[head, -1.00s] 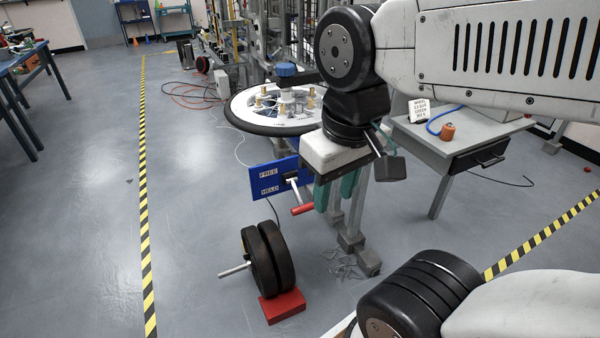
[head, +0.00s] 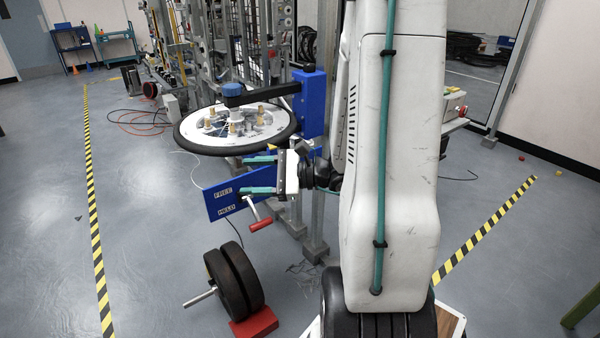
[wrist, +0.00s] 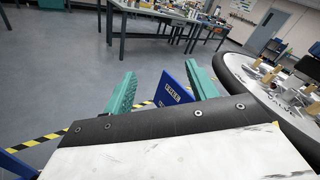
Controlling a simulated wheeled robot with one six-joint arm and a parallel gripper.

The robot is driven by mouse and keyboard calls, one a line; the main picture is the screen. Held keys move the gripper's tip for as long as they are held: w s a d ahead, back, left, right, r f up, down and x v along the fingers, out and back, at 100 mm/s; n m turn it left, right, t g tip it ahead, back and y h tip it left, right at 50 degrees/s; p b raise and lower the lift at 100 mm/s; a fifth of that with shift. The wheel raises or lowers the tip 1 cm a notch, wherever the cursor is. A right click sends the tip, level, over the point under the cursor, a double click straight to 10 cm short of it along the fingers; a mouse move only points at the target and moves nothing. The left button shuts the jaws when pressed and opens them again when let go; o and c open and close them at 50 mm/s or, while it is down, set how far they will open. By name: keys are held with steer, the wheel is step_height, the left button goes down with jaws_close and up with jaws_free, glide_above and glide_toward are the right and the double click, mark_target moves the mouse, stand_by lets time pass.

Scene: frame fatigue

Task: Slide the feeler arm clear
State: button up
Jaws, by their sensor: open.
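A dark bar that looks like the feeler arm (head: 265,91) reaches left from a blue post block (head: 312,103) over the wheel (head: 283,136). The bar's root is partly hidden by the post.
A lever with a red handle (head: 260,225) hangs from the panel. Black weight discs (head: 235,280) with a metal bar rest by a red block (head: 255,323) on the floor. My white arm link covers the right middle. Open floor lies left, bounded by striped tape (head: 95,230).

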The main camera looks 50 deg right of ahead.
steer(key=s+d+f+m+t+h, duration=0.25)
steer(key=d+f+m+h, duration=0.45)
steer(key=d, duration=0.4)
steer(key=s+d+f+m+t+h, duration=0.1)
steer(key=s+d+f+m+h, duration=0.3)
steer(key=d+m+h, duration=0.5)
steer(key=w, duration=0.2)
steer(key=w+d+n, duration=0.1)
steer(key=w, duration=0.2)
steer(key=w+d+n, duration=0.1)
steer(key=w, duration=0.2)
steer(key=shift+d+f+y, duration=0.25)
steer(key=shift+f+y, duration=0.05)
steer(key=shift+f, duration=0.05)
steer(key=shift+s, duration=0.1)
steer(key=c, duration=1.2)
steer(key=shift+a+t, duration=0.1)
steer(key=shift+t, duration=0.15)
jaws_close()
